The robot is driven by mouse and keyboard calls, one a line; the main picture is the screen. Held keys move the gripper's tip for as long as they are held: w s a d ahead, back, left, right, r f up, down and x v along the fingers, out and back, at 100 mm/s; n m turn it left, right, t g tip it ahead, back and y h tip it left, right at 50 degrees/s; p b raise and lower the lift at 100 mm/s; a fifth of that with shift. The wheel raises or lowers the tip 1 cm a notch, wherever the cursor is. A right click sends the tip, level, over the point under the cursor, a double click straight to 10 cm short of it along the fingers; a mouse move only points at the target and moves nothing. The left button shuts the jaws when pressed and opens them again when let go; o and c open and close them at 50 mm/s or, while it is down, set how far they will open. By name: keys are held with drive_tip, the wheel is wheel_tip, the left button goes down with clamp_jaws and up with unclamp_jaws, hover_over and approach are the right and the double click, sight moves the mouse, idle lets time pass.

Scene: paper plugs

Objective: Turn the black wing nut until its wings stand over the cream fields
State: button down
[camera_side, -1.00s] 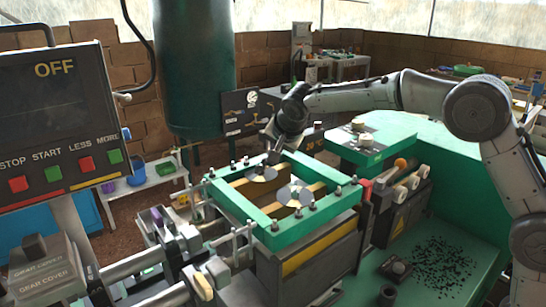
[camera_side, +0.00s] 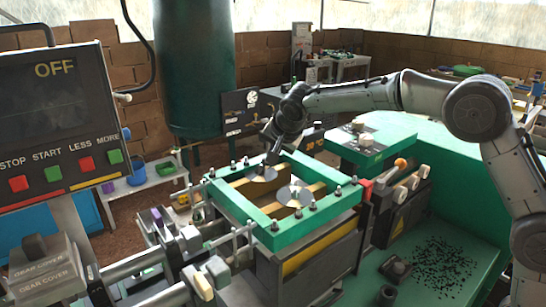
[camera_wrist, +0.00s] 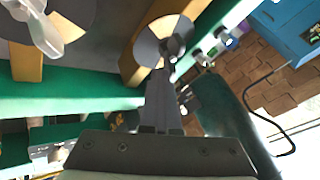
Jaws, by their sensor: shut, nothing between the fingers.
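The black wing nut (camera_wrist: 174,48) sits on a disc (camera_wrist: 150,50) with cream and grey fields in the wrist view. Its exact wing angle against the fields is hard to tell, as my fingertips partly cover it. My gripper (camera_wrist: 166,72) is shut and empty, its tips right at the nut; whether they touch it I cannot tell. In the side view my gripper (camera_side: 272,158) points down at the far disc (camera_side: 262,175), and the nut there is too small to make out. A second disc (camera_side: 294,195) carries a pale wing nut (camera_wrist: 42,28), seen at the wrist view's upper left.
A green frame (camera_side: 285,240) with several upright bolts surrounds both discs, which sit on wooden bars (camera_side: 270,208). A control panel (camera_side: 55,120) reading OFF stands at the left. A green-topped block (camera_side: 372,140) stands behind the frame on the right.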

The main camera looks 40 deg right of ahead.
drive_tip(key=s+d+r+t, duration=0.1)
drive_tip(key=s+d+r, duration=0.2)
drive_tip(key=s+r, duration=0.45)
drive_tip(key=s+d+r, duration=0.3)
drive_tip(key=s+r, duration=0.3)
drive_tip(key=s, duration=0.3)
drive_tip(key=s+f+n+g+y, duration=0.1)
drive_tip(key=s+f+n, duration=0.5)
drive_tip(key=s, duration=0.6)
drive_tip(key=s+a+f+n+g+y, duration=0.1)
drive_tip(key=s+f+n, duration=0.5)
drive_tip(key=s+f, duration=0.3)
drive_tip(key=s, duration=0.4)
drive_tip(key=shift+s+a+g, duration=0.15)
drive_tip(key=shift+a+g, duration=0.15)
